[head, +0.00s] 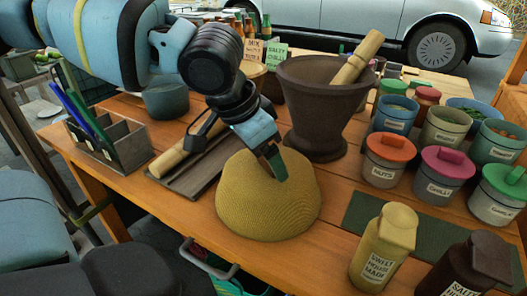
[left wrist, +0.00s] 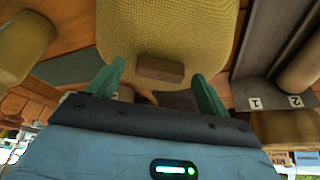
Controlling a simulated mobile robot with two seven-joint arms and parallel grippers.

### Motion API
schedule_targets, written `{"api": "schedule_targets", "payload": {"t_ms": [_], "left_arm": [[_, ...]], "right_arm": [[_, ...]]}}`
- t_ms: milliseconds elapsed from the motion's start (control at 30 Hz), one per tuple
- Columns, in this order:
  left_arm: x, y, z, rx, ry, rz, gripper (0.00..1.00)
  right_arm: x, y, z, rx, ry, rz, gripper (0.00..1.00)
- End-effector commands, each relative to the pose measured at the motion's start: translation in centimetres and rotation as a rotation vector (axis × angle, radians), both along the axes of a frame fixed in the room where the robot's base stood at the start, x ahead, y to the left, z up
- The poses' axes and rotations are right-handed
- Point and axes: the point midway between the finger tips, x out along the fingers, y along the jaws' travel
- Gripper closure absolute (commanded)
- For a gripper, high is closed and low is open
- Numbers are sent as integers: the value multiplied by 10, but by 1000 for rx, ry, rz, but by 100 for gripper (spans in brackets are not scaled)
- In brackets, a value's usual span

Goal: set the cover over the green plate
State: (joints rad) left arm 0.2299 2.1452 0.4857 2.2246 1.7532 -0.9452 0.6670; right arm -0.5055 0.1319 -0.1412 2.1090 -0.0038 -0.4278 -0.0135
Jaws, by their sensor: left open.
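The cover is a yellow woven dome (head: 255,205) standing rim down on the wooden table, near its front edge. In the left wrist view the cover (left wrist: 170,30) fills the top middle and shows a small brown block-shaped handle (left wrist: 160,70). My left gripper (head: 272,165) is at the top of the cover. Its green fingers are open, one on each side of the handle, seen in the left wrist view (left wrist: 157,88). In the head view the gripper hides the handle. I see no green plate; whether one is under the cover cannot be told. My right gripper is not in view.
A dark mortar with a pestle (head: 325,105) stands just behind the cover. A grey board with a rolling pin (head: 180,160) lies to its left. A dark green mat (head: 365,215) lies to the right, with a tan jar (head: 382,250) before it and several lidded pots (head: 388,160) behind.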

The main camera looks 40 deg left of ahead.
Motion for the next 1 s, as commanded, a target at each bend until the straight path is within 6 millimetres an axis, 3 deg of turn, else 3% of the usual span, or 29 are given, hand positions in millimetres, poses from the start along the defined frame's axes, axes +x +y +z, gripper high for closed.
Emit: {"api": "schedule_targets", "payload": {"t_ms": [167,600,1000], "left_arm": [[-2,1,7,-1,-2,0,21],[-25,7,66,-2,-4,1,21],[-29,8,72,-1,0,0,21]], "right_arm": [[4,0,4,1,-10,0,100],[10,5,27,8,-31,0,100],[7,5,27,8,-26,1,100]]}}
